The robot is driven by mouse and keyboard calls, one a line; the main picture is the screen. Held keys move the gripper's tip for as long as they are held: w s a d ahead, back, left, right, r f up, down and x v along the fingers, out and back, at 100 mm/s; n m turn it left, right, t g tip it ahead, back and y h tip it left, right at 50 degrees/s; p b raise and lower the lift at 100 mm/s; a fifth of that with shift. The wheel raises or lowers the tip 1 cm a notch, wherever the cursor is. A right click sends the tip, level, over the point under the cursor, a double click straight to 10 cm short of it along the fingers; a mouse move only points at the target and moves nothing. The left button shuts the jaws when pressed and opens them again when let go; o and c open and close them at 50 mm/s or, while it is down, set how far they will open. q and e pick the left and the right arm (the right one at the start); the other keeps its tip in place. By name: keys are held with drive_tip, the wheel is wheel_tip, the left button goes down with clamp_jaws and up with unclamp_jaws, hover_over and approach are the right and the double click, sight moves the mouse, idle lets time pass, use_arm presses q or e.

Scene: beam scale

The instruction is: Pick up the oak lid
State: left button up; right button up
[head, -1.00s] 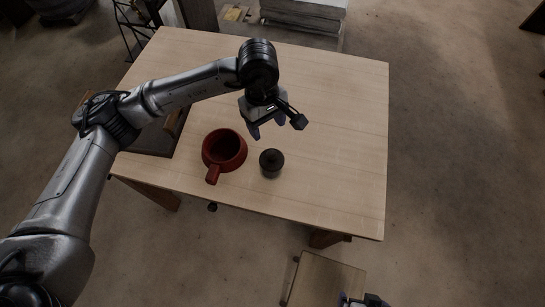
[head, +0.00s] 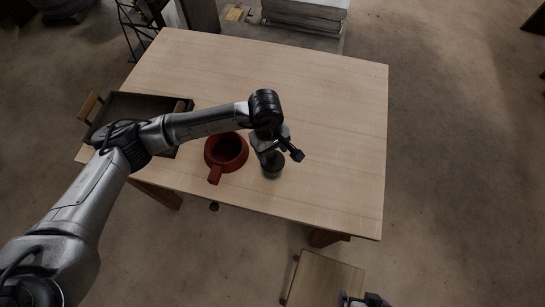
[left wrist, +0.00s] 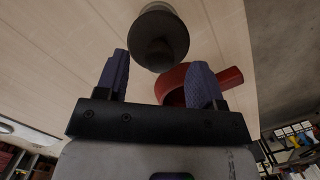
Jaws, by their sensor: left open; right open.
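A small dark round jar (head: 273,170) with a dark top stands on the table, partly hidden by my left gripper. In the left wrist view its dark round top (left wrist: 158,45) shows just beyond the fingertips. No clearly oak-coloured lid shows; I cannot tell whether this dark top is the lid. My left gripper (head: 268,155) is open and empty, close above the jar; its two blue fingers also show in the left wrist view (left wrist: 158,62). My right gripper (head: 360,300) is open at the bottom edge, partly cut off, away from the table top.
A red pan-like pot (head: 227,152) with a short handle stands just left of the jar. A dark tray (head: 125,102) with wooden handles lies at the table's left edge, partly behind my left arm. The right and back of the table (head: 335,110) are clear. A small stool (head: 322,277) stands below.

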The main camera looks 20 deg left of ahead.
use_arm(q)
drive_tip(key=shift+d+f, duration=0.15)
drive_tip(key=shift+f, duration=1.2)
drive_tip(key=shift+c, duration=0.4)
drive_tip(key=c, duration=1.1)
